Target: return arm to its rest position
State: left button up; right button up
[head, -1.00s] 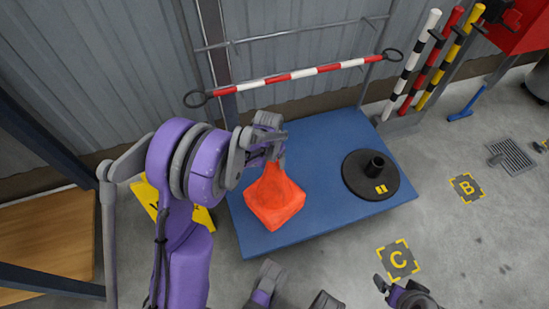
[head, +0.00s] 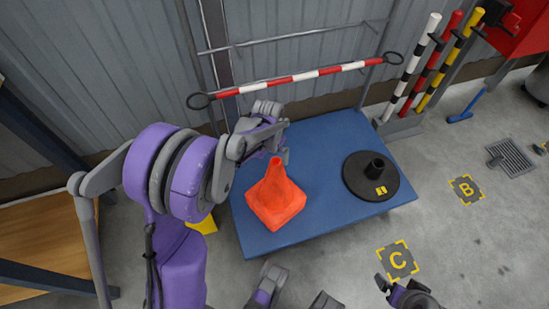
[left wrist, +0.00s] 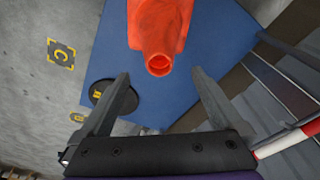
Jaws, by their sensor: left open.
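My left arm reaches in from the left in the head view. Its gripper (head: 279,135) is open and empty above the back left of the blue platform (head: 325,140), behind the orange cone (head: 275,195). The cone stands upright on the platform, clear of the gripper. In the left wrist view the jaws (left wrist: 160,78) are spread wide, with the cone's hollow tip (left wrist: 158,62) beyond the gap between them. Grey and purple parts of mine show at the bottom edge of the head view; the state of my right gripper cannot be made out.
A black round base (head: 370,176) sits on the platform's right. A red-white bar (head: 300,76) hangs on the rack behind. A wooden surface (head: 45,235) lies left.

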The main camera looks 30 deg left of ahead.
pick_arm(q)
jog(key=shift+s+r+p, duration=0.15)
jog(key=shift+r+p, duration=0.05)
jog(key=shift+r, duration=0.8)
jog(key=shift+s+r+p, duration=0.1)
jog(key=shift+r+p, duration=0.05)
jog(key=shift+r, duration=0.85)
pick_arm(e)
jog(key=shift+r, duration=0.65)
pick_arm(q)
jog(key=s+d+r+t, duration=0.1)
jog(key=s+d+r, duration=0.1)
jog(key=s+d, duration=0.35)
jog(key=s+d+r+n+t, duration=0.1)
jog(key=s+d+r, duration=0.15)
jog(key=s, duration=0.65)
jog(key=s+d+r+t, duration=0.1)
jog(key=s+d+r, duration=0.2)
jog(key=s, duration=0.5)
notch_tip(320, 180, up, 19)
jog(key=w+t+p, duration=0.1)
jog(key=w+p, duration=0.2)
jog(key=p, duration=1.4)
jog(key=shift+a+f, duration=0.2)
jog(key=shift+a, duration=0.1)
pick_arm(e)
notch_tip(320, 180, up, 19)
jog(key=w, duration=0.2)
jog(key=shift+t, duration=0.4)
